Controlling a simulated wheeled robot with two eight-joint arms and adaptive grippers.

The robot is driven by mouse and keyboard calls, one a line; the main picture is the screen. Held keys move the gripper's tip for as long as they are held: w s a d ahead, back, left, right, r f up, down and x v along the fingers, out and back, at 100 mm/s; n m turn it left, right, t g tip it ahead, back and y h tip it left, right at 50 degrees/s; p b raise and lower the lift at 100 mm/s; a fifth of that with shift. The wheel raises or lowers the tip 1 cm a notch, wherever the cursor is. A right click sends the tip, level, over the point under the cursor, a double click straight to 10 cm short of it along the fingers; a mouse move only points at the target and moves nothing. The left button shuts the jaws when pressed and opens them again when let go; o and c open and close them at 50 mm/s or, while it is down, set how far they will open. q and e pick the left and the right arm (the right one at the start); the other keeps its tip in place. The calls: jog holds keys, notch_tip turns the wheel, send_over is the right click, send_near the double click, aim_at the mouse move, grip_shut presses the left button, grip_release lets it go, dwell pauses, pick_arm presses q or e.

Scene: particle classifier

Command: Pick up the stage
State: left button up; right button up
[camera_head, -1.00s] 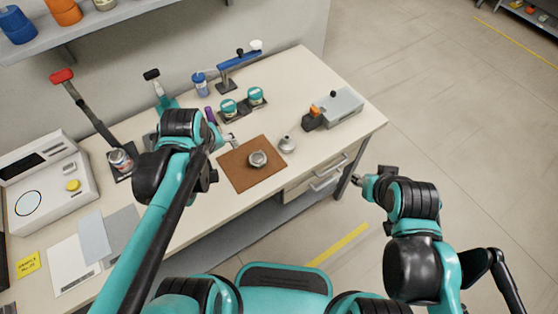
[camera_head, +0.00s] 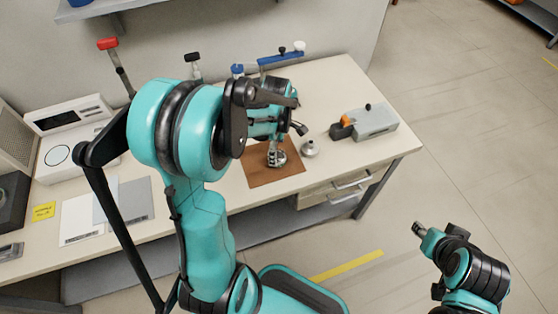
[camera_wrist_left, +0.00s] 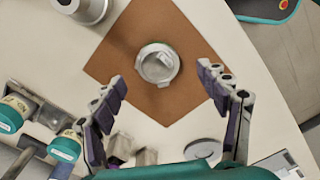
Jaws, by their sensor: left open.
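The stage seems to be a round silvery metal piece (camera_head: 280,160) on the brown mat (camera_head: 262,180). In the left wrist view the round piece (camera_wrist_left: 159,64) lies on the mat (camera_wrist_left: 170,25), beyond and between my fingertips. My left gripper (camera_head: 273,150) is over the mat, partly covering the piece in the head view. In the left wrist view my left gripper (camera_wrist_left: 161,80) shows its two fingers spread wide with nothing between them. My right gripper (camera_head: 419,229) is off the table at the right, too small to tell its state.
A second silvery piece (camera_head: 309,149) stands right of the mat. A grey box with an orange part (camera_head: 372,122) is at the table's right. Teal-lidded jars (camera_wrist_left: 66,147) are near the left finger. A white instrument (camera_head: 75,145) stands left. The table's front right is clear.

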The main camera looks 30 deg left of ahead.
aim_at(278, 157)
pick_arm(q)
jog(key=f+b, duration=0.1)
jog(key=f, duration=0.3)
jog(key=shift+w+f+b, duration=0.1)
jog(key=shift+w+b, duration=0.1)
jog(key=shift+b, duration=0.15)
jog(key=shift+c, duration=0.9)
jog(key=c, duration=1.2)
jog(key=shift+o, duration=0.2)
